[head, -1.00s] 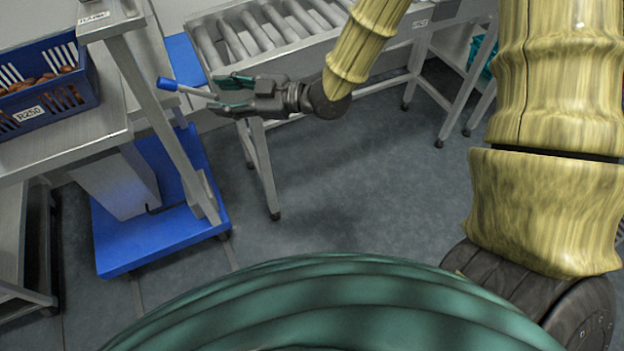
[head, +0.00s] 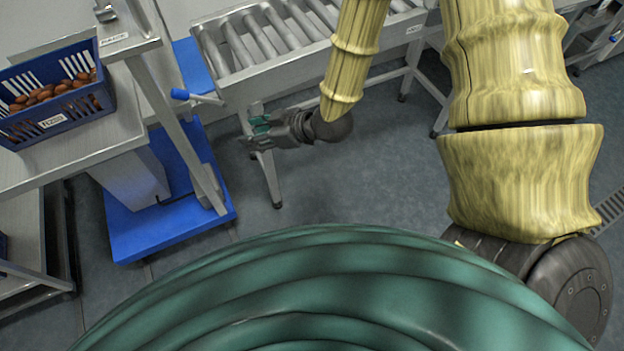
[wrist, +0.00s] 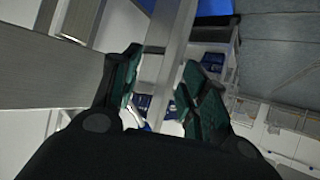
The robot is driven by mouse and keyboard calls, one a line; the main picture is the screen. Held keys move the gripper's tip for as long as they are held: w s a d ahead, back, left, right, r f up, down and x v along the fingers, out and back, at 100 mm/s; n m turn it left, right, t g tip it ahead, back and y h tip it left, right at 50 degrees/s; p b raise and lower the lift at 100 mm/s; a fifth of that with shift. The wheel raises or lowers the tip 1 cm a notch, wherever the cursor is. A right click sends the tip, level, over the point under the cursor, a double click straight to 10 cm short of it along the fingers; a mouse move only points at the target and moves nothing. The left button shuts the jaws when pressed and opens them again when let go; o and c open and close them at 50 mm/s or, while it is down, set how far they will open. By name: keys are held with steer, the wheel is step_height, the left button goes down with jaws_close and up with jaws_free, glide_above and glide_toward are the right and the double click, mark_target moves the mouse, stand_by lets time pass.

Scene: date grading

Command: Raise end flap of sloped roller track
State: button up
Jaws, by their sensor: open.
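The sloped roller track (head: 262,72) has grey rollers in a metal frame at the top of the head view. A blue panel (head: 190,62) shows at its left end; I cannot tell for sure whether this is the end flap. A lever with a blue grip (head: 180,94) and a pale rod sticks out left from the track's lower left corner. My gripper (head: 250,128) is open and empty, below that corner and right of the lever, apart from the grip. In the wrist view its teal-padded fingers (wrist: 160,92) stand apart, with grey metal posts beyond them.
A blue crate of dates (head: 62,118) stands on a steel table at the left. A metal post (head: 180,135) and a blue platform (head: 165,232) stand left of my gripper. A track leg (head: 270,180) is close below it.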

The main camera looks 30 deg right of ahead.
steer(key=s+d+f+m+g+h+p, duration=0.2)
steer(key=s+d+m+h+p, duration=0.1)
steer(key=s+p, duration=0.3)
steer(key=s+d+f+m+g+h+p, duration=0.2)
steer(key=s+p, duration=0.5)
steer(key=s, duration=0.4)
steer(key=shift+d+f+m+g+h+p, duration=0.35)
steer(key=shift+d+f+m+g, duration=0.25)
steer(key=shift+d+m, duration=0.35)
